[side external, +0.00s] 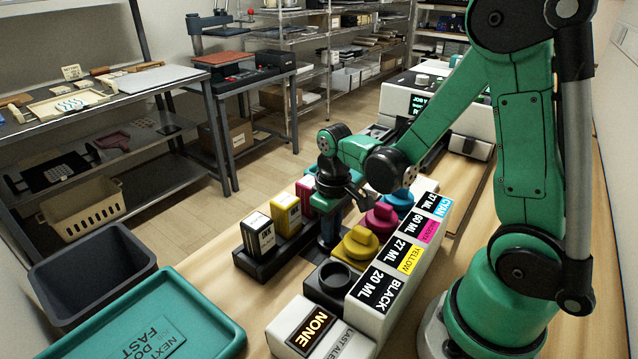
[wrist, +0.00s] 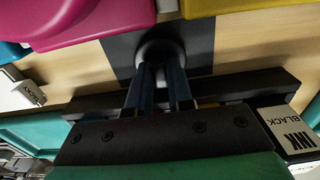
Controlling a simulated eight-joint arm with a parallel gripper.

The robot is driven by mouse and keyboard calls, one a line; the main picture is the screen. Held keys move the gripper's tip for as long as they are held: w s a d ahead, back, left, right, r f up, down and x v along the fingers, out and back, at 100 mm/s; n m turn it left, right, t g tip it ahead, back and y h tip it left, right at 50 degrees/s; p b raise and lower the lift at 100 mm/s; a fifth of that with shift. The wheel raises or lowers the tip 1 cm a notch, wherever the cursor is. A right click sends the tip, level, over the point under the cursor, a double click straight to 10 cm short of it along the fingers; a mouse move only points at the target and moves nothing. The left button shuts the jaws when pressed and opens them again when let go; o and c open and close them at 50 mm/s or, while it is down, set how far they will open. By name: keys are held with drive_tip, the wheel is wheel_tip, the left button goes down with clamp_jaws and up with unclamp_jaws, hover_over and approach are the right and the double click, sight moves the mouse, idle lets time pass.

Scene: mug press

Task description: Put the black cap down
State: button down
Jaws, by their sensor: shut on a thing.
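My gripper (side external: 330,230) points down between the cartridge rack and the row of ink tanks. In the wrist view its two fingers (wrist: 161,72) are close together on a dark round piece with a pale rim, the black cap (wrist: 160,47). The cap is over a dark square pad (wrist: 203,45) on the wooden bench. It is mostly hidden by the fingers, and I cannot tell whether it touches the pad. The black tank's round mouth (side external: 337,276) is uncovered at the near end of the tank row.
A yellow cap (side external: 361,243), magenta cap (side external: 382,218) and cyan cap (side external: 400,197) sit on the other tanks. The dark rack (side external: 285,258) holds black (side external: 257,235), yellow (side external: 286,213) and magenta cartridges. A teal tray (side external: 200,300) and dark bin (side external: 85,270) stand at left.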

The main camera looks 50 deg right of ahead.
drive_tip(key=shift+f, duration=0.15)
drive_tip(key=c, duration=0.8)
unclamp_jaws()
wheel_tip(320, 180, up, 12)
drive_tip(key=shift+s+a+t, duration=0.2)
drive_tip(key=shift+a+t, duration=1.2)
drive_tip(key=shift+t, duration=0.4)
drive_tip(key=shift+s+a+t, duration=0.2)
drive_tip(key=shift+a+t, duration=1.15)
drive_tip(key=shift+t, duration=0.45)
